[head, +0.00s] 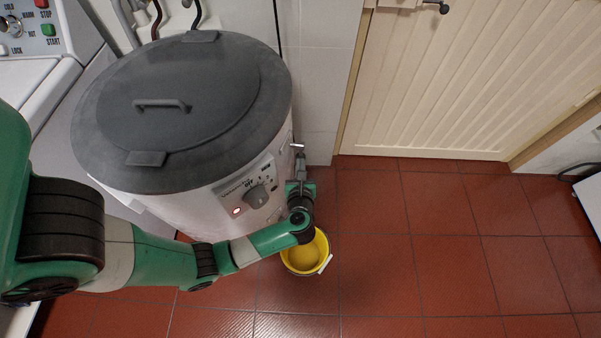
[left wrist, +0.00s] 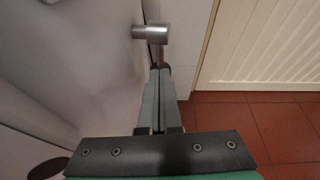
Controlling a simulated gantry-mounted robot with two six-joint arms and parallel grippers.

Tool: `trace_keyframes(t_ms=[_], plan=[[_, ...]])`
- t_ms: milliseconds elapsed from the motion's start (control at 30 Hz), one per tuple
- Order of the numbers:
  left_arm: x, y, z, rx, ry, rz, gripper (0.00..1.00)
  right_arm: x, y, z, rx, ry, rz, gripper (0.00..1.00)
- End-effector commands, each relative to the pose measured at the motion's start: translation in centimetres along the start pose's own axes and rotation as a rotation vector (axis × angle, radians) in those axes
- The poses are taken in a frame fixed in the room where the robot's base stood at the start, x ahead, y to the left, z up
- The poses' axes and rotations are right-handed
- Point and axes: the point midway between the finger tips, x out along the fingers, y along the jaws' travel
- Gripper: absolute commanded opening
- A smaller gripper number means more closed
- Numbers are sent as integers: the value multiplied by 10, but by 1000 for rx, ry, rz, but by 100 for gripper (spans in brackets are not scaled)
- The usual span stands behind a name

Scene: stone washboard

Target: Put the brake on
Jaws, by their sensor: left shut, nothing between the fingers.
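No part clearly marked as a brake shows. A short metal lever or tap (head: 297,146) sticks out from the right side of the round white boiler (head: 160,205). In the left wrist view a silver cylindrical end (left wrist: 150,32) shows beside the boiler's pale wall, just beyond my fingertips. My left gripper (head: 300,158) is at the boiler's right side, close to the lever. Its fingers are together and empty in the left wrist view (left wrist: 159,74). I cannot tell whether they touch the metal part. My right gripper is out of view.
A yellow bucket (head: 305,250) stands on the red tiled floor (head: 430,260) below my left wrist. The boiler has a grey lid (head: 180,100) and a control knob (head: 256,196). A white machine (head: 40,80) is at left, a cream door (head: 470,80) behind.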

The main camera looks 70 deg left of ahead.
Motion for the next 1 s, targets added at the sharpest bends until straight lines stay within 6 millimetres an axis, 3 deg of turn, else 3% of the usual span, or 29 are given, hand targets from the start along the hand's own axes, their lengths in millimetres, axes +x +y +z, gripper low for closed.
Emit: trace_keyframes(t_ms=[133,300,500,667,1000], plan=[[-22,0,-6,2,0,-4,0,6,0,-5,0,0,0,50],[-70,0,-7,4,0,-7,0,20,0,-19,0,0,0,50],[-108,1,-14,2,-1,-4,0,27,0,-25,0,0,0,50],[-118,2,-16,-1,-1,1,0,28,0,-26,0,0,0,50],[-118,2,-17,-2,-1,2,0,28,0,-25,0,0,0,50]])
